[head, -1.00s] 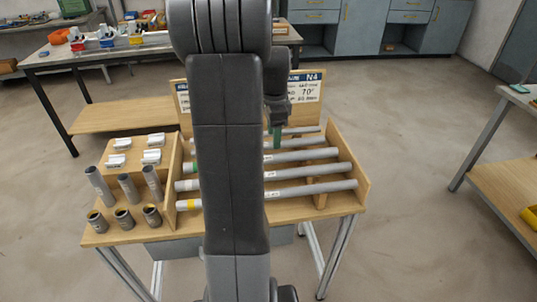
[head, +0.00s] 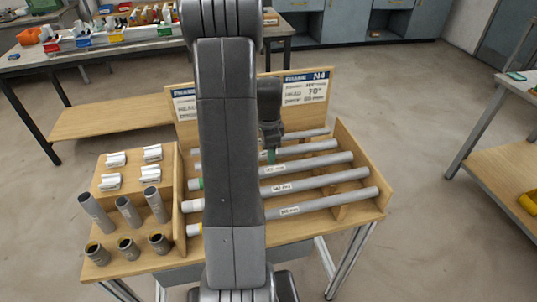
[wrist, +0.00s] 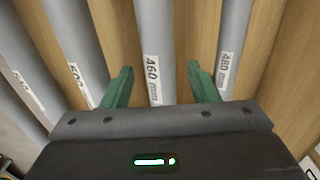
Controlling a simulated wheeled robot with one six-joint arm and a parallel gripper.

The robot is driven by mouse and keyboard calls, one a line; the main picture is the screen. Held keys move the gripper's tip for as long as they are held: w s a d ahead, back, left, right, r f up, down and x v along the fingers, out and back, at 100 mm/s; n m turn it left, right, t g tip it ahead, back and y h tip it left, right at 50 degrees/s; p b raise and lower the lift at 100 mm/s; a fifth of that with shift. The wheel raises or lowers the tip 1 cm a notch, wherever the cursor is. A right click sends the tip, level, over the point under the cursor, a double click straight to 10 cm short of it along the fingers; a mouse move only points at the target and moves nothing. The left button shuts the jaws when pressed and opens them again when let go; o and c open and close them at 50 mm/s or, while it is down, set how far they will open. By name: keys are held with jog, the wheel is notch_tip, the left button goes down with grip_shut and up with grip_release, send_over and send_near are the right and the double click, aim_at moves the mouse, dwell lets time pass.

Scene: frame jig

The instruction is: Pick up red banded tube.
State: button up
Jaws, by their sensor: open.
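Several grey tubes lie side by side in a wooden rack. Green, white and yellow bands show at left ends in the head view, but no red band shows; my arm hides part of the tubes. My gripper (wrist: 160,72) is open and empty, its green fingers on either side of a tube labelled 460 (wrist: 153,30) in the wrist view. I cannot tell whether they touch it or what band it has. In the head view my gripper (head: 271,156) is over the rear part of the rack, partly hidden.
Neighbouring tubes labelled 500 (wrist: 75,45) and 480 (wrist: 235,35) lie close on both sides. A wooden rack side wall (head: 362,170) stands at right. Short tubes (head: 97,212), dark sockets (head: 97,253) and white blocks (head: 110,182) stand at left. A sign board (head: 306,88) rises behind.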

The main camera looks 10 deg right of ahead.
jog(key=shift+c, duration=0.2)
grip_shut()
jog(key=shift+r, duration=0.1)
